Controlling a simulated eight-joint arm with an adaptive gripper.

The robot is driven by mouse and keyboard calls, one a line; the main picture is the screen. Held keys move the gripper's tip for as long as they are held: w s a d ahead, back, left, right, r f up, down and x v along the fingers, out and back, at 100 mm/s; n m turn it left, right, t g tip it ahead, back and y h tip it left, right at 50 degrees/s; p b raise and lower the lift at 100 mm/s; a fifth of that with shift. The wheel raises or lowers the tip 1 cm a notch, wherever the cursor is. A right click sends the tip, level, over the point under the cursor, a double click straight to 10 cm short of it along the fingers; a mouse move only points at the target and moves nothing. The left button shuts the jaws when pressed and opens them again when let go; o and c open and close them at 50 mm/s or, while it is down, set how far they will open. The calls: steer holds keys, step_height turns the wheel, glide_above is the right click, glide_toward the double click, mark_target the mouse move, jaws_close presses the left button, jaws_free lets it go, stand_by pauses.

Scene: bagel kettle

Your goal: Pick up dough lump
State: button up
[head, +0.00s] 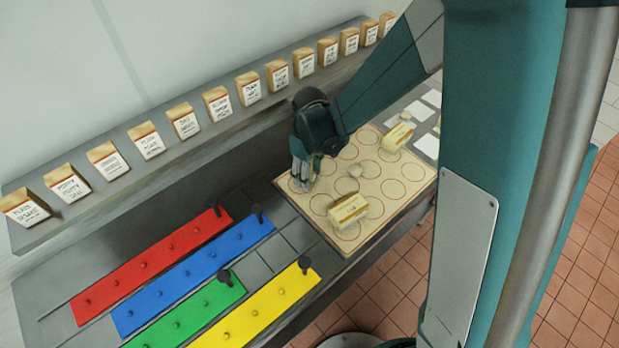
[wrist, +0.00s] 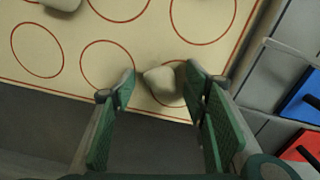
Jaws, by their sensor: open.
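In the wrist view, a pale grey, rounded dough lump (wrist: 163,86) lies on the cream board by a red circle, near the board's edge. My gripper (wrist: 158,84) is open above it, with the lump showing between the two green fingertips. I cannot tell whether either finger touches it. In the head view, my gripper (head: 303,175) is over the board's left corner and largely hides that lump.
The cream board (head: 325,222) has red circles and carries two yellowish packs, one at the front (head: 348,210) and one farther back (head: 397,137). Red (head: 150,266), blue (head: 195,275), green (head: 185,318) and yellow (head: 258,315) strips lie left. A shelf (head: 225,135) with labelled bags runs behind.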

steer(key=shift+c, duration=0.5)
steer(key=c, duration=0.9)
steer(key=shift+r, duration=0.2)
steer(key=shift+r+p, duration=0.35)
steer(key=shift+r, duration=4.5)
